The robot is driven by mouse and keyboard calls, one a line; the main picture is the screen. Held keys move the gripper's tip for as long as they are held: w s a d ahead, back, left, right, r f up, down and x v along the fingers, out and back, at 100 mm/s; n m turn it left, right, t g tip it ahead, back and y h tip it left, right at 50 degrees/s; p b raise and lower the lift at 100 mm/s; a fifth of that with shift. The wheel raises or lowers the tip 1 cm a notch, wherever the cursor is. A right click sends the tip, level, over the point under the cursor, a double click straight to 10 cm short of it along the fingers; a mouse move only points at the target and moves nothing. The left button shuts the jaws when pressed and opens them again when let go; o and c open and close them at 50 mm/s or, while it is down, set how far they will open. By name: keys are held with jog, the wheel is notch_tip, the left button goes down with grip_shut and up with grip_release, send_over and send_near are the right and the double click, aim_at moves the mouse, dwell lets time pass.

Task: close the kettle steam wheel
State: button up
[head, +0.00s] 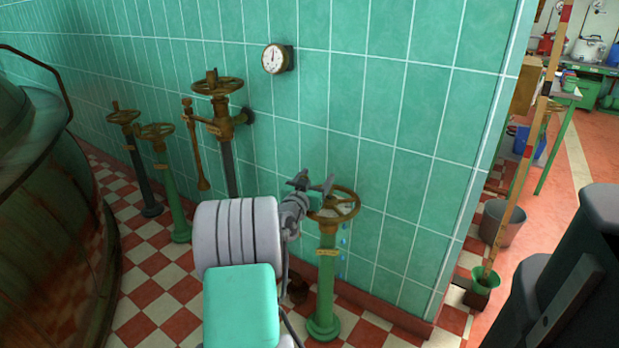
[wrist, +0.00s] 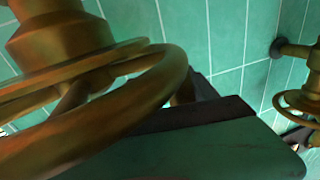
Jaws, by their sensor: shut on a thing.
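A brass handwheel (head: 344,214) tops a green standpipe (head: 327,275) with a small brass tag, by the tiled wall in the head view. My gripper (head: 317,187) is at the left side of this wheel, shut on its rim. In the wrist view the brass rim (wrist: 150,88) is large at the left and runs to the dark gripper finger (wrist: 200,110). The grip point itself is mostly hidden there. A large copper kettle (head: 55,200) stands at the far left of the head view.
Other brass handwheels stand left of mine: one tall by the wall (head: 218,88), one on a green post (head: 154,131), one on a dark post (head: 123,117). A brass lever (head: 195,150) hangs between them. A gauge (head: 274,59) is on the wall. A grey bucket (head: 500,222) stands right.

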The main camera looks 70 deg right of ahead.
jog(key=shift+o, duration=0.5)
jog(key=shift+f, duration=0.35)
jog(key=shift+w+r, duration=0.15)
jog(key=shift+w+a, duration=0.2)
jog(key=shift+a, duration=0.15)
jog(key=w+a+b, duration=0.4)
jog(key=a, duration=0.3)
jog(key=shift+a, duration=0.25)
jog(key=shift+b, duration=0.55)
jog(key=shift+w+r, duration=0.1)
jog(key=shift+r, duration=0.05)
jog(key=a+p, duration=0.1)
jog(key=a, duration=0.6)
jog(key=shift+a+p, duration=0.4)
